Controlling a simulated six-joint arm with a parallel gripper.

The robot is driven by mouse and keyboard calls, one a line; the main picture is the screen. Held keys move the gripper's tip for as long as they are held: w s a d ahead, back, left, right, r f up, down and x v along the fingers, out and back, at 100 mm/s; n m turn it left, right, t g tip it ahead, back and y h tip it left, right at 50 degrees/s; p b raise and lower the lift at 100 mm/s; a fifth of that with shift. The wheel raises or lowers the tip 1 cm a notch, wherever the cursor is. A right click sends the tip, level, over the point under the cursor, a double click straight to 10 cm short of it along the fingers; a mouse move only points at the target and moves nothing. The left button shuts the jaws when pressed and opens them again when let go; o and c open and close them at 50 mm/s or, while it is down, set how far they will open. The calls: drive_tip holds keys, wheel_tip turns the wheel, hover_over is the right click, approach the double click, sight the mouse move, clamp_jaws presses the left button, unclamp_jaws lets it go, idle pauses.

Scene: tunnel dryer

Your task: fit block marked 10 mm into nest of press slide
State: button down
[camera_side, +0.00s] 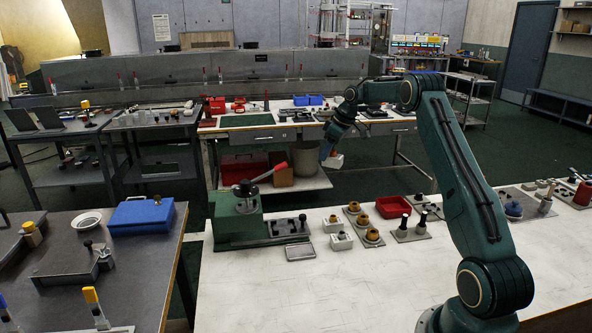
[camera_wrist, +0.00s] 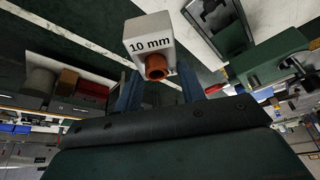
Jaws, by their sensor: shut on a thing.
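The white block marked 10 mm (camera_wrist: 148,30), with an orange-brown round boss, is between the blue fingers of my gripper (camera_wrist: 160,84) in the wrist view. In the side view my gripper (camera_side: 326,150) is shut on the block (camera_side: 335,161), raised in the air beyond the far edge of the white bench. The green press (camera_side: 237,228), with a red-tipped lever, stands on the bench to the left of my gripper; green press parts (camera_wrist: 268,62) also show in the wrist view. A dark slotted piece (camera_side: 287,227) adjoins the press.
Right of the press stand small white blocks (camera_side: 341,241), brass-coloured rings on plates (camera_side: 373,235), black-topped posts (camera_side: 421,228) and a red bin (camera_side: 393,207). A flat grey tray (camera_side: 300,252) lies in front. The bench's front area is clear.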

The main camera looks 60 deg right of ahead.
drive_tip(key=shift+r, duration=0.1)
drive_tip(key=shift+r, duration=2.3)
drive_tip(key=shift+w+a+r, duration=0.1)
drive_tip(key=shift+a+r, duration=0.1)
drive_tip(key=w+a+n+g+y, duration=0.15)
drive_tip(key=a+n, duration=0.25)
drive_tip(key=a, duration=0.6)
drive_tip(key=w+a+n+y, duration=0.1)
drive_tip(key=w+a+n, duration=0.2)
drive_tip(key=a, duration=0.8)
drive_tip(key=f, duration=2.1)
drive_tip(key=shift+s+d+f, duration=0.15)
drive_tip(key=shift+d+f, duration=0.05)
drive_tip(key=shift+f, duration=0.15)
drive_tip(key=shift+w+d+r, duration=0.15)
drive_tip(key=shift+w+d, duration=0.1)
drive_tip(key=shift+w, duration=0.05)
